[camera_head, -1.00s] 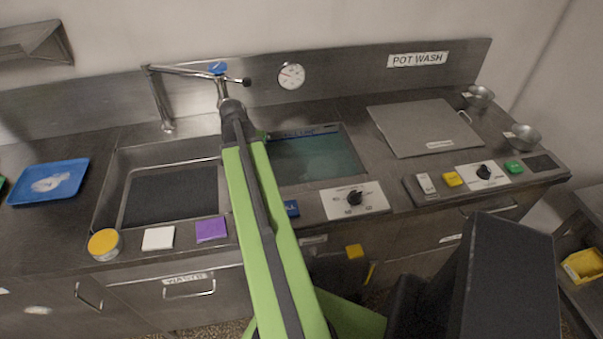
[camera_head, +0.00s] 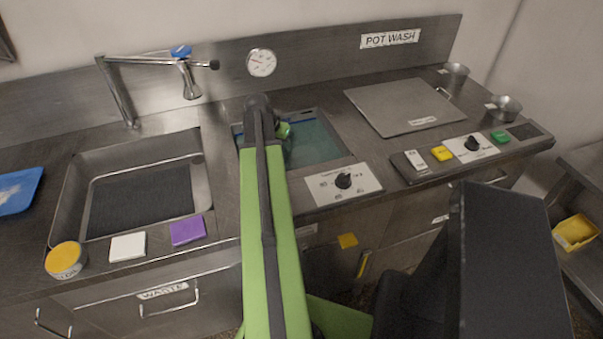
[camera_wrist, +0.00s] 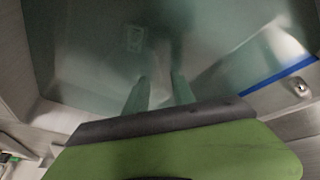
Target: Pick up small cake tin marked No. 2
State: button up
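No tin with a readable No. 2 shows. In the wrist view a faint pale rectangular mark (camera_wrist: 134,38) shows through the murky green water; I cannot tell what it is on. My gripper (camera_wrist: 162,90) points down into the water-filled basin (camera_head: 318,140), its two fingers apart with nothing visible between them. In the head view my arm hides most of the gripper. Two small round metal vessels, one at the back (camera_head: 456,75) and one nearer (camera_head: 505,107), stand at the counter's right end; their small labels are unreadable.
An empty-looking sink (camera_head: 135,190) with a tap (camera_head: 185,75) lies left of the basin. A flat metal lid (camera_head: 405,103) lies to the right. A yellow-topped tin (camera_head: 66,260) stands at the front left.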

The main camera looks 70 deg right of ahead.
aim_at(290, 155)
jog(key=b+x, duration=0.4)
jog(key=x, duration=0.1)
jog(key=b+x, duration=0.2)
jog(key=x, duration=0.1)
jog(key=shift+s+d, duration=0.2)
jog(key=shift+s, duration=0.05)
jog(key=shift+r, duration=0.15)
jog(key=shift+c, duration=0.3)
grip_shut()
dwell(0.6)
